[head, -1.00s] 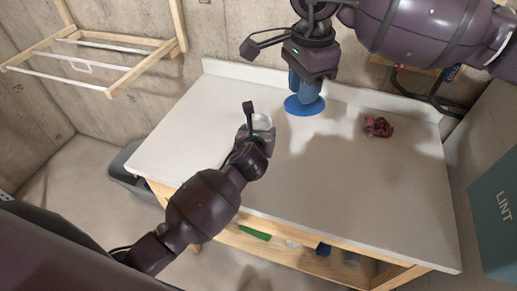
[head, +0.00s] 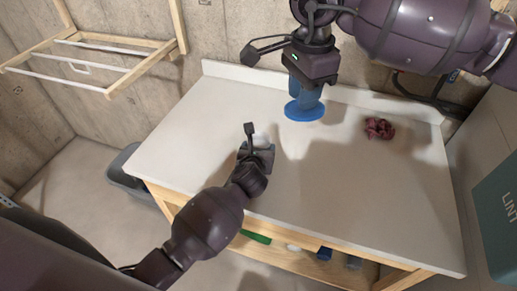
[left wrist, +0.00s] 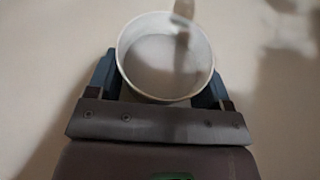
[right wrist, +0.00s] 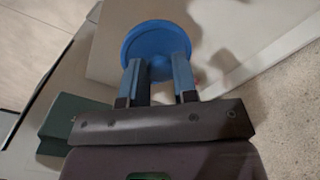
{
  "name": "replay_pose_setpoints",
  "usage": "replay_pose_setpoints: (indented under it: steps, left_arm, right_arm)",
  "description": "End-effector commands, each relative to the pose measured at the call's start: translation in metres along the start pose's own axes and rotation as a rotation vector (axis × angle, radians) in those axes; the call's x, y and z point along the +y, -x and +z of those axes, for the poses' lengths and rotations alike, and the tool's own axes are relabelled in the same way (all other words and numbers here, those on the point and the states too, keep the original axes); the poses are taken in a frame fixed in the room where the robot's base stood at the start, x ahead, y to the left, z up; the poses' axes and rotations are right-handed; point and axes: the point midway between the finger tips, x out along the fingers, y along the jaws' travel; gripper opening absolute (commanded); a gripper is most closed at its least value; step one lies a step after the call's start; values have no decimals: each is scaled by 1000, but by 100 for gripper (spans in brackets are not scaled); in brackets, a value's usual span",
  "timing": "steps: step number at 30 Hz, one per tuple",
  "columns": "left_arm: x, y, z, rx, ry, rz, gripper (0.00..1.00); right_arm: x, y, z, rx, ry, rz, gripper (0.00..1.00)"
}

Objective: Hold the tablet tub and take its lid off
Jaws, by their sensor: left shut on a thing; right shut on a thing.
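The tablet tub (head: 259,140) is a pale round tub, its top open in the left wrist view (left wrist: 135,88), where I see its whitish inside. My left gripper (head: 257,152) is shut on the tub's sides, a finger on each side, and hides most of it in the head view. The blue round lid (head: 304,112) is off the tub, behind it and to the right. My right gripper (head: 305,92) is shut on the lid from above; the right wrist view shows the lid (right wrist: 150,40) beyond the fingertips. I cannot tell whether the lid touches the worktop.
The white worktop (head: 350,190) is mostly clear. A crumpled dark red thing (head: 378,128) lies at its right. A low backsplash runs along the wall. A teal bin marked LINT (head: 500,215) stands at the right. A wooden rack (head: 110,60) hangs at upper left.

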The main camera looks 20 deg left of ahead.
Motion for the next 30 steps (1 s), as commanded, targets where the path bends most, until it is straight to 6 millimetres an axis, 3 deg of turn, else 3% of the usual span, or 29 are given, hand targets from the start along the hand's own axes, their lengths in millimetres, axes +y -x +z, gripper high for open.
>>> replay_pose_setpoints:
  steps: [1,6,17,23,30]
  left_arm:
    - [0,0,-1,0,0,0,75]
    - [0,0,0,0,0,0,99]
    - [0,3,2,0,-1,0,99]
    - [1,32,2,0,-1,-1,99]
    - [1,79,2,0,-1,0,99]
  right_arm:
    - [0,0,0,0,0,0,0]
    - [0,0,0,0,0,0,0]
    - [0,1,0,0,0,0,0]
    - [0,6,0,1,0,-1,0]
    - [0,12,0,2,0,-2,0]
